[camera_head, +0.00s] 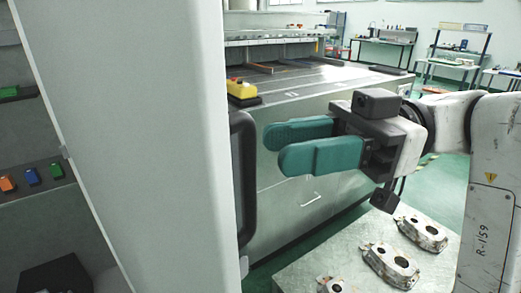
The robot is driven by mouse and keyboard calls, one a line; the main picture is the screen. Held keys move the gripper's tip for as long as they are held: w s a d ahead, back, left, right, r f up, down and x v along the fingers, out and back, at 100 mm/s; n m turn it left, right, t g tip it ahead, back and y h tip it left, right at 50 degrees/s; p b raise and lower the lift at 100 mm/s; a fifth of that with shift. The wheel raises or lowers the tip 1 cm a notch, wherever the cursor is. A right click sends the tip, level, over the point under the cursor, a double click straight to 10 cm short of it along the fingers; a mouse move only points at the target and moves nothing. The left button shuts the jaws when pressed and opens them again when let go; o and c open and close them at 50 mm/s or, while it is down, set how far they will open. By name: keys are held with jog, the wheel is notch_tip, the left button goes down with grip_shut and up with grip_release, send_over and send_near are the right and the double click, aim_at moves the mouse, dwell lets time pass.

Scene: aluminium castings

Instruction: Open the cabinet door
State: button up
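A large light-grey cabinet door panel (170,130) fills the left middle of the view. A dark, upright loop handle (239,180) shows along its right side. To the panel's left is a grey shelved space (35,140), which looks like the cabinet's inside, so the door appears to stand open; I cannot tell how far. My gripper (278,148) has two teal fingers pointing left toward the handle. They are apart with a gap between them, and I see nothing held. The fingertips are just right of the handle and appear clear of it.
Coloured blocks (32,177) sit on a shelf at the left. A metal workbench (310,90) with a yellow control box (242,90) stands behind my gripper. Castings (390,268) lie on a metal table (310,262) at lower right. Green floor shows behind.

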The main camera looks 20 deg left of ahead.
jog(key=v, duration=0.6)
jog(key=w+d+f+m+t+p, duration=0.15)
jog(key=f+m+t, duration=0.4)
jog(key=f, duration=0.55)
jog(key=w+f+m+t+p, duration=0.1)
jog(key=w+f+m+t, duration=0.25)
jog(key=f+m, duration=0.45)
jog(key=s+d+f+m+t+h, duration=0.2)
jog(key=d+f, duration=0.1)
jog(key=f, duration=0.5)
jog(key=s+d+f+m+t+h, duration=0.1)
jog(key=s+d+f+m+h, duration=0.1)
jog(key=f, duration=0.6)
jog(key=s+d+f+m+h+p, duration=0.2)
jog(key=s+d+f+m+h, duration=0.25)
jog(key=s+d+f, duration=0.5)
jog(key=s+d+f+m+g+h+p, duration=0.1)
jog(key=s+d+f+m+h, duration=0.1)
jog(key=s+d+h, duration=0.5)
jog(key=s+d, duration=0.3)
jog(key=s, duration=0.4)
jog(key=shift+s+d+f+m, duration=0.25)
jog(key=shift+s+f+m, duration=0.1)
jog(key=shift+s+m, duration=0.05)
jog(key=shift+a, duration=0.1)
